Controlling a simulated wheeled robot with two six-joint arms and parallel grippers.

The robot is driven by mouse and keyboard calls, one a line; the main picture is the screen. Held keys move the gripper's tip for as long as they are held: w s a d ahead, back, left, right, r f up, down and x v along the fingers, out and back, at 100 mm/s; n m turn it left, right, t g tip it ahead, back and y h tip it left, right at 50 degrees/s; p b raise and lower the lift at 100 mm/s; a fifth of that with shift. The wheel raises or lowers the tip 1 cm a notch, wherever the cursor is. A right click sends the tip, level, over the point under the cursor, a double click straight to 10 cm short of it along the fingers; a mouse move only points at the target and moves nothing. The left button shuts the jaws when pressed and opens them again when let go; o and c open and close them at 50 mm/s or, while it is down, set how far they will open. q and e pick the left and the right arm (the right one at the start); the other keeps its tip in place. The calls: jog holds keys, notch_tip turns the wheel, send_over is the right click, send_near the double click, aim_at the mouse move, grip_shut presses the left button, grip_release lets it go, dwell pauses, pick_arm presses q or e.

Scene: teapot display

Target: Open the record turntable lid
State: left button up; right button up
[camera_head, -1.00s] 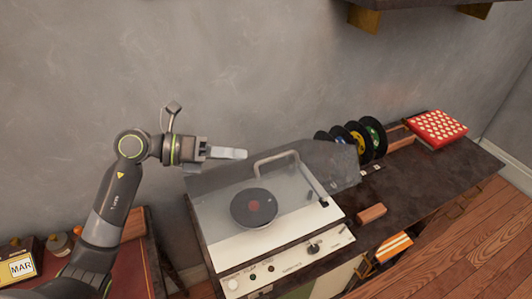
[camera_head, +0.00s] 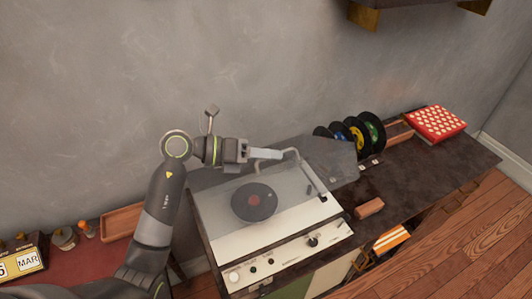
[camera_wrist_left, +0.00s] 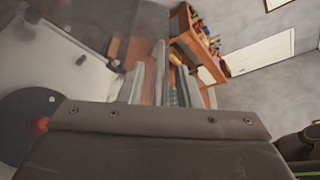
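The record turntable (camera_head: 225,243) stands on the dark cabinet top, with a black record (camera_head: 254,202) on its deck and a pale bent bar, probably the tonearm, at the right. Its smoky, see-through lid (camera_head: 337,160) extends past the deck at the back right; its exact tilt is hard to tell. My left gripper (camera_head: 266,154) is over the turntable's back edge, its fingers pointing right, close to the bent bar in the picture. Contact with the lid cannot be told. The left wrist view shows the fingers (camera_wrist_left: 160,75) and part of the record (camera_wrist_left: 25,125). My right gripper is not in view.
Several upright records (camera_head: 358,137) and a red dotted box (camera_head: 436,123) stand to the right. A small wooden block (camera_head: 369,208) lies right of the turntable. A wooden tray (camera_head: 121,221) and a calendar (camera_head: 22,262) are at the left. The grey wall is close behind.

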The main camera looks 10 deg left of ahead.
pick_arm(q)
grip_shut()
jog(key=shift+w+r, duration=0.1)
dwell(0.4)
jog(key=shift+a+r, duration=0.1)
jog(key=shift+w+a+r+n+p, duration=0.3)
jog(key=shift+w+r, duration=0.15)
jog(key=shift+r, duration=0.1)
jog(key=w+a+r+n+h, duration=0.2)
jog(key=w+a+r+n, duration=0.3)
jog(key=w, duration=0.4)
jog(key=shift+w+a+r+g+h+b, duration=0.3)
jog(key=shift+a+r+g+b, duration=0.15)
jog(key=shift+a, duration=0.2)
